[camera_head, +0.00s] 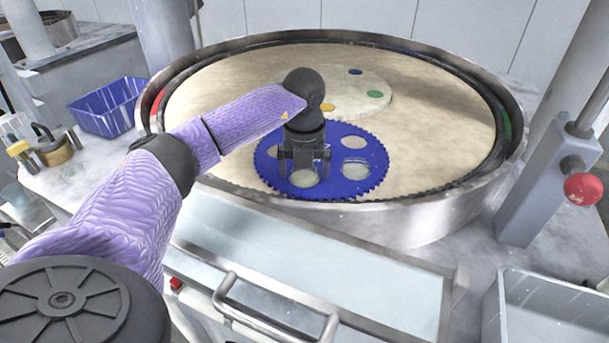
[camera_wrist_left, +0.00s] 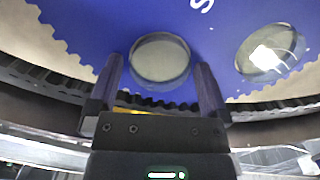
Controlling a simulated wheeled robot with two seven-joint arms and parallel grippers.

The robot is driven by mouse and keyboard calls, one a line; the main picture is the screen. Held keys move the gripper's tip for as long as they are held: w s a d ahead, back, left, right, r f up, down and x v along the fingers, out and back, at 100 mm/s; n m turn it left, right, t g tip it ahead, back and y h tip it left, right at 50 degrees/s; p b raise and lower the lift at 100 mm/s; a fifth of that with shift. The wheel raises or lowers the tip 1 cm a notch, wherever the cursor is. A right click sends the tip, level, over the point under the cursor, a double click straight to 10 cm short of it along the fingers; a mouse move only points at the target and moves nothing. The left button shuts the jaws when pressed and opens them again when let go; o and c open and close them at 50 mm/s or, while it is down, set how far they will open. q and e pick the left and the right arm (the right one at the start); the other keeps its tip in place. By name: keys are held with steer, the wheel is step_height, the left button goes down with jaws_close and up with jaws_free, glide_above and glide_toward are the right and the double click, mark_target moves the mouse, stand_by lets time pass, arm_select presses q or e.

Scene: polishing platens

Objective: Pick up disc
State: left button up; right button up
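A blue toothed carrier (camera_head: 367,184) lies on the round beige platen (camera_head: 440,130) at its front edge, with round discs in its holes. One pale disc (camera_head: 304,178) is at the front of the carrier, right below my left gripper (camera_head: 303,168). In the left wrist view this clear, greyish disc (camera_wrist_left: 160,60) sits between the two fingertips, which are apart on either side of it. My left gripper is open; whether the fingers touch the disc is unclear. Another disc (camera_wrist_left: 268,54) with a bright glare lies to the right. My right gripper is not in view.
A steel rim (camera_head: 440,215) rings the platen. A pale round plate (camera_head: 350,88) with coloured spots lies farther back. A blue basket (camera_head: 105,110) stands at left, a grey bin (camera_head: 550,305) at lower right, and a red knob (camera_head: 583,189) at right.

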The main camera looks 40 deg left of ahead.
arm_select(q)
steer(key=shift+s+f, duration=0.15)
steer(key=c, duration=1.1)
